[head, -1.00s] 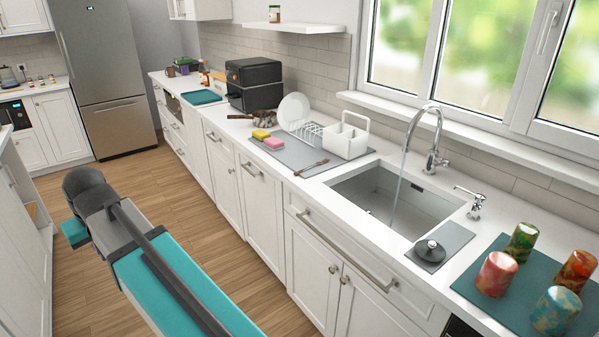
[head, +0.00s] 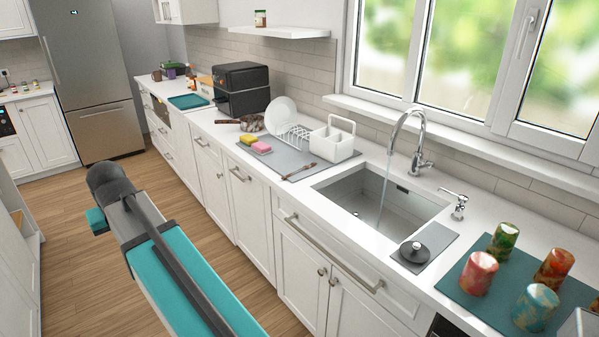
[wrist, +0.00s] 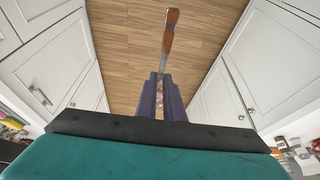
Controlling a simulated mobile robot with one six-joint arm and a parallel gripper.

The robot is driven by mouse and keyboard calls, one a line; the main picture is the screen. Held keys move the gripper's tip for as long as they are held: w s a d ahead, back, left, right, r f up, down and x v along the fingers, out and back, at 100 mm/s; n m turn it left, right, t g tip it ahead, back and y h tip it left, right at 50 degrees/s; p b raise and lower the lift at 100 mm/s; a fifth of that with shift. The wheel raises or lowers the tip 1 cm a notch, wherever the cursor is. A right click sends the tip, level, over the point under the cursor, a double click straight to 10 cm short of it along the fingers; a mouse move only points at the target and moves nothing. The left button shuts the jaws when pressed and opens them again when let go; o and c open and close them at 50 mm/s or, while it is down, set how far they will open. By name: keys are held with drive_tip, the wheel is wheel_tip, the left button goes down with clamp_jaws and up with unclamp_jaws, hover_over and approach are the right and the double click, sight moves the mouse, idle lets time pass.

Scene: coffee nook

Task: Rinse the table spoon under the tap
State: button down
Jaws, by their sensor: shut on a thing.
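In the wrist view my gripper (wrist: 161,90) is shut on the table spoon, gripping it between two dark purple fingers. The spoon's brown handle (wrist: 171,28) points away above the wooden floor; its lower part is mostly hidden between the fingers. In the head view my arm reaches over the floor, left of the counter and apart from the sink, and the gripper does not show clearly. The tap (head: 416,125) is a tall chrome gooseneck at the back of the sink. A thin stream of water (head: 383,195) falls from it into the grey sink basin (head: 405,208).
Left of the sink, a grey mat (head: 285,162) bears sponges, a plate rack, a white caddy (head: 334,143) and a wooden-handled utensil (head: 299,172). Right of it are a black-lidded item (head: 414,251), a soap dispenser (head: 459,203) and a teal mat (head: 463,293) with several colourful cups. Floor beside the cabinets is clear.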

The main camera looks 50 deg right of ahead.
drive_tip(key=s+d+r+m+g+h+p, duration=0.1)
drive_tip(key=s+d+m+p, duration=0.15)
drive_tip(key=d, duration=0.85)
drive_tip(key=s+d+r+m+h+p, duration=0.15)
drive_tip(key=s+d+m, duration=0.25)
drive_tip(key=d, duration=0.6)
drive_tip(key=s+d+m+g+p, duration=0.1)
drive_tip(key=s+d+m+p, duration=0.25)
drive_tip(key=d, duration=0.75)
drive_tip(key=s+d+r+m+g+p, duration=0.1)
drive_tip(key=s+d+m+g+p, duration=0.2)
drive_tip(key=s+d, duration=2.1)
drive_tip(key=s+m+h+p, duration=0.1)
drive_tip(key=s+m+p, duration=0.1)
drive_tip(key=m, duration=0.3)
drive_tip(key=shift+s+d+r+m+g+p, duration=0.2)
drive_tip(key=shift+s+d+m+g+p, duration=0.1)
drive_tip(key=shift+p, duration=0.55)
drive_tip(key=shift+w+d, duration=0.1)
drive_tip(key=s+d+f+b, duration=0.1)
drive_tip(key=d+f, duration=0.1)
drive_tip(key=d, duration=1.1)
drive_tip(key=shift+s+d+f, duration=0.25)
drive_tip(key=shift+s+f, duration=0.05)
drive_tip(key=shift+f, duration=0.1)
